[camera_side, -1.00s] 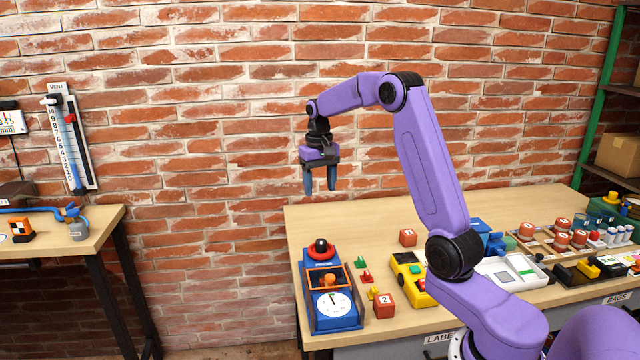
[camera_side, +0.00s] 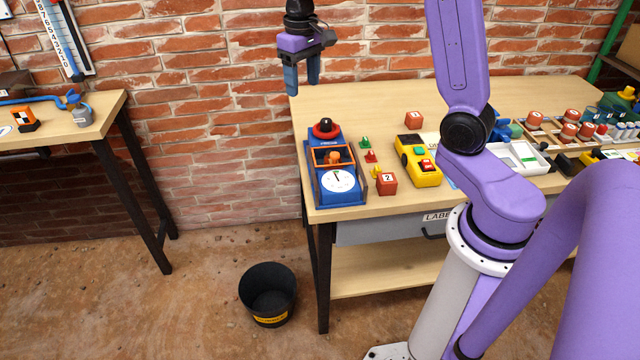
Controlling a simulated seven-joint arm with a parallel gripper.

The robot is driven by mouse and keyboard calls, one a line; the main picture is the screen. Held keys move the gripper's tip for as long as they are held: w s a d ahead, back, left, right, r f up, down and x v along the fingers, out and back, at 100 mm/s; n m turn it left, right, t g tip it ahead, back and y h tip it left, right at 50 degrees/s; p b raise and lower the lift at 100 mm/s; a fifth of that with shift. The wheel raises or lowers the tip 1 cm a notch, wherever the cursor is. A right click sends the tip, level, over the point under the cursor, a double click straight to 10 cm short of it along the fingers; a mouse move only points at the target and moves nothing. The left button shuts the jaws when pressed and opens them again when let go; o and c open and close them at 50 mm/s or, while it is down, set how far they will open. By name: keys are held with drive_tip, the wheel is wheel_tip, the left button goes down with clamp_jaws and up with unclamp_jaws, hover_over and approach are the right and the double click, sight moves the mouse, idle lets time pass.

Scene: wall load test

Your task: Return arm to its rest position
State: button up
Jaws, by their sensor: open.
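My gripper (camera_side: 303,76) hangs in the air with its two blue fingers pointing down and apart. It is open, with nothing between the fingers. In the picture it is above the back left part of the wooden workbench (camera_side: 400,98), in front of the brick wall. My purple arm rises from its base at the lower right, and its upper part is cut off by the top edge of the view.
A blue device with a white dial (camera_side: 338,181) stands at the bench's left end. Red numbered blocks (camera_side: 387,183), a yellow device (camera_side: 418,162) and a white tray (camera_side: 517,158) lie nearby. A black bucket (camera_side: 268,292) stands on the floor. A second table (camera_side: 70,135) is at left.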

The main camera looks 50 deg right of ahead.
drive_tip(key=s+a+n, duration=0.3)
drive_tip(key=s+a, duration=0.4)
drive_tip(key=a, duration=0.1)
drive_tip(key=s+a+f+n, duration=0.1)
drive_tip(key=s+n, duration=0.4)
drive_tip(key=s, duration=0.7)
drive_tip(key=s+a+f+n, duration=0.2)
drive_tip(key=s+n, duration=0.3)
drive_tip(key=s, duration=0.7)
drive_tip(key=shift+a+f+y, duration=0.15)
drive_tip(key=shift+a+y, duration=0.15)
